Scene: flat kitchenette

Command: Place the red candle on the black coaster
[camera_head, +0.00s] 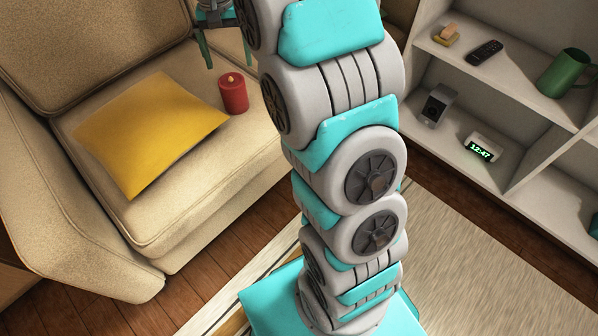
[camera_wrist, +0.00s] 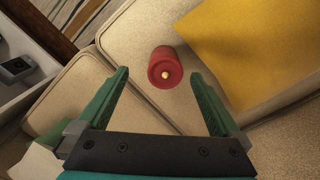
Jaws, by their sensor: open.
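The red candle (camera_head: 233,94) stands upright on the sofa seat, just right of the yellow cushion. In the wrist view the candle (camera_wrist: 165,68) is seen from above, beyond my fingertips and roughly centred between them. My gripper (camera_wrist: 158,75) is open and empty, with its two green fingers apart. In the head view my gripper (camera_head: 228,62) is at the top, above and behind the candle, partly cut off by the frame edge. I do not see a black coaster in either view.
The yellow cushion (camera_head: 150,133) lies close beside the candle. The beige sofa (camera_head: 207,160) has an armrest at left.

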